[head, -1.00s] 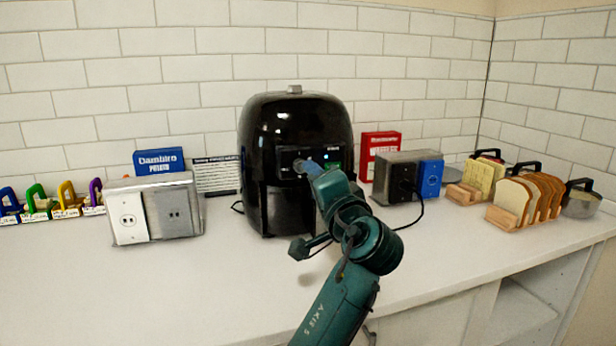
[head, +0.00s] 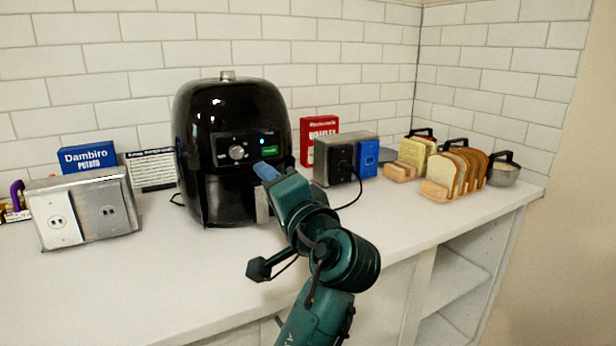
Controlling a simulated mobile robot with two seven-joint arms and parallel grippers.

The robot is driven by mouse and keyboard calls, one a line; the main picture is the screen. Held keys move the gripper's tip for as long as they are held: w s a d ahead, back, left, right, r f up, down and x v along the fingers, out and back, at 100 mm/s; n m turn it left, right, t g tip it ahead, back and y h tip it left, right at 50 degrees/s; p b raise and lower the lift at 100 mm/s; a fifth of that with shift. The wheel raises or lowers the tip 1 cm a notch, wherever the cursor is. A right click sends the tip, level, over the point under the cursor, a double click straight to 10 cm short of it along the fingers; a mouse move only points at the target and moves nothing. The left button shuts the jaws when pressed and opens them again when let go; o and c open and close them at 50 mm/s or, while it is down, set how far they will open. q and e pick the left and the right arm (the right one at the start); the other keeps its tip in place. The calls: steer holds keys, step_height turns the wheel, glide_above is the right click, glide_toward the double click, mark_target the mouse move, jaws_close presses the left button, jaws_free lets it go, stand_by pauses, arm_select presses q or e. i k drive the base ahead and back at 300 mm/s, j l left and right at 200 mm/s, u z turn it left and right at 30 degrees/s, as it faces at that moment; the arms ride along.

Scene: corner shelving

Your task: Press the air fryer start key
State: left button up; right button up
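The black air fryer (head: 222,110) stands upright on the counter against the tiled wall. Its front panel has a round knob (head: 236,152), a small blue light (head: 262,141) and a green-lit key (head: 269,150). My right gripper (head: 266,171) comes up from below, its blue tip just below the green key in the picture. I cannot tell whether the tip touches the fryer, and the fingers' opening is not clear. The arm hides part of the fryer's lower right front. My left gripper is not in view.
A metal outlet box (head: 88,210) stands left of the fryer, with a blue box (head: 87,157) behind. To the right are a red box (head: 319,138), another outlet box (head: 335,160) with a black cord, and bread in a rack (head: 455,172). The front counter is clear.

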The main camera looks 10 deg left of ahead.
mark_target(268, 151)
steer(key=k+l, duration=0.75)
steer(key=l, duration=0.1)
